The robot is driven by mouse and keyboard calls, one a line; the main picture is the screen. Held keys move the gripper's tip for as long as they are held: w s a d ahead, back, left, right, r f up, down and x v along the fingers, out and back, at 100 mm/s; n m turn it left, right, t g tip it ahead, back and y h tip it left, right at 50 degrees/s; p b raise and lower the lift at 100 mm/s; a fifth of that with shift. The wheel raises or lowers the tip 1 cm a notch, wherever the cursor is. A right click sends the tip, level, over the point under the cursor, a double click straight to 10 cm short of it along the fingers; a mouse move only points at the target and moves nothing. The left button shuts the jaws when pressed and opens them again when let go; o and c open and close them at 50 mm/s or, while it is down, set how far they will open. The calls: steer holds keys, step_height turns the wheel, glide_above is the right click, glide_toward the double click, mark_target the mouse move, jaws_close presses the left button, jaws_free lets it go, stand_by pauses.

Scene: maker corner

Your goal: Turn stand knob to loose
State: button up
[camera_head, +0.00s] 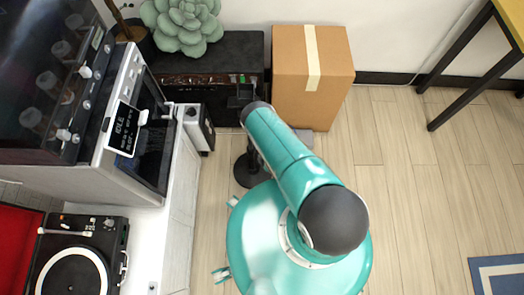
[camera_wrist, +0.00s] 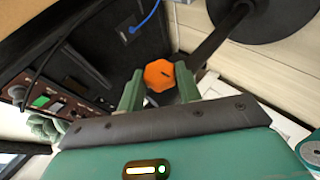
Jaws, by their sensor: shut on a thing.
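The orange stand knob (camera_wrist: 159,76) shows in the wrist view, a lobed knob with a dark mark on its face. My gripper (camera_wrist: 160,82) has its two green fingers on either side of the knob and is shut on it. The stand (camera_wrist: 213,39) is a black pole running from beside the knob to a round black base (camera_wrist: 268,12). In the head view the stand's base (camera_head: 249,172) is partly covered by my teal arm. My gripper and the knob are hidden there.
A black amplifier (camera_head: 238,52) and a cardboard box (camera_head: 312,80) stand by the back wall. A counter with a machine (camera_head: 150,120) and a turntable (camera_head: 75,268) lies to the left. The wooden floor (camera_head: 410,190) is open to the right.

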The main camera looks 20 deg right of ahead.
steer(key=shift+s+f+t, duration=0.1)
steer(key=shift+t, duration=0.5)
steer(key=o, duration=1)
steer(key=v, duration=1.3)
steer(key=shift+s, duration=0.4)
steer(key=shift+a, duration=0.1)
